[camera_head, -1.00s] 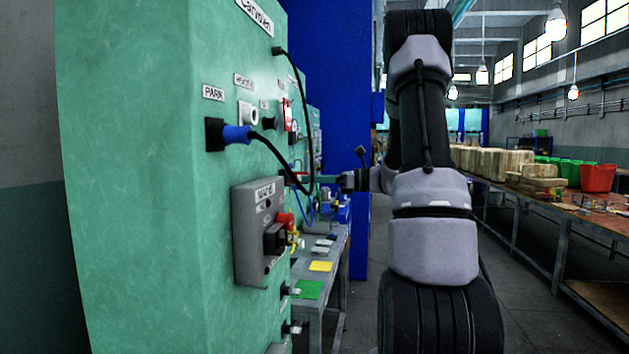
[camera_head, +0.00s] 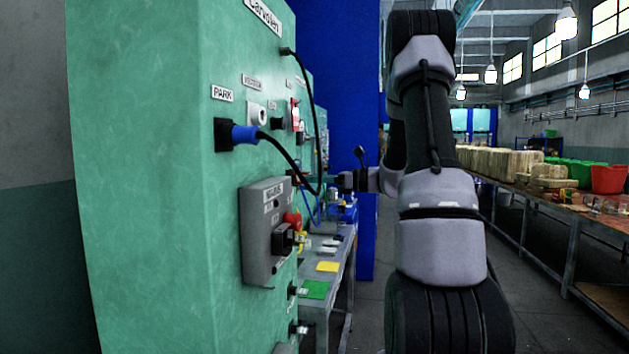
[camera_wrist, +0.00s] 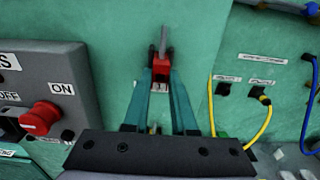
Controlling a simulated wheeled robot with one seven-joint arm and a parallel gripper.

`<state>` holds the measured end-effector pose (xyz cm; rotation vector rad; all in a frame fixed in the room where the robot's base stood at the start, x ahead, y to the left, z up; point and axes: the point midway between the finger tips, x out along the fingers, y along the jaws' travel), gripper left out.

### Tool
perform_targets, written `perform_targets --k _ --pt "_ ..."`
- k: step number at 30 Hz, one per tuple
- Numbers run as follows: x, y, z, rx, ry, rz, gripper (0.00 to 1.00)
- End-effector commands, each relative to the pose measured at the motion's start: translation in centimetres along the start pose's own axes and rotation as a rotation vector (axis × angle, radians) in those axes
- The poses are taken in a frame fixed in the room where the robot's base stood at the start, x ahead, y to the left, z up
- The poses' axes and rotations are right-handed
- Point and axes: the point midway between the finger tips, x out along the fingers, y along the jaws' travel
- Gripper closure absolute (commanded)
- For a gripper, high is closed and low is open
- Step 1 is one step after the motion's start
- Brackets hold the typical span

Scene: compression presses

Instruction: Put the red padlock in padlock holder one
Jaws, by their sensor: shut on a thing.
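The red padlock (camera_wrist: 161,71) is between the fingertips of my gripper (camera_wrist: 161,66) in the wrist view. Its grey shackle (camera_wrist: 165,40) points up, away from the gripper's base. My gripper's two teal fingers are shut on the red body, in front of the green panel. I cannot tell whether the padlock touches the panel. In the head view my forearm reaches toward the panel, and the fingers and padlock are not clear there. I cannot identify padlock holder one in either view.
The green cabinet (camera_head: 150,200) fills the left. Yellow cables (camera_wrist: 266,115) and sockets are on the right. A blue plug (camera_head: 244,134) and a small table (camera_head: 340,265) are near the cabinet.

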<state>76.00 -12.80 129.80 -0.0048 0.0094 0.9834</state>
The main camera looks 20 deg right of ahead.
Motion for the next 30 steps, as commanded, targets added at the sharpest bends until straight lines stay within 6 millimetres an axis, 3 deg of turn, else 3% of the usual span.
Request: perform_targets --k 9,10,12,23,30 --pt "0.8 0.0 0.1 0.0 -0.002 0.0 1.0" --pt "0.7 0.0 0.1 0.0 -0.002 0.0 0.64" --pt "0.7 0.0 0.1 0.0 -0.001 0.0 0.4" --pt "0.4 0.0 0.0 0.0 0.0 -0.002 0.4" --pt "-3.4 -0.1 0.0 0.001 0.0 -0.005 0.4"
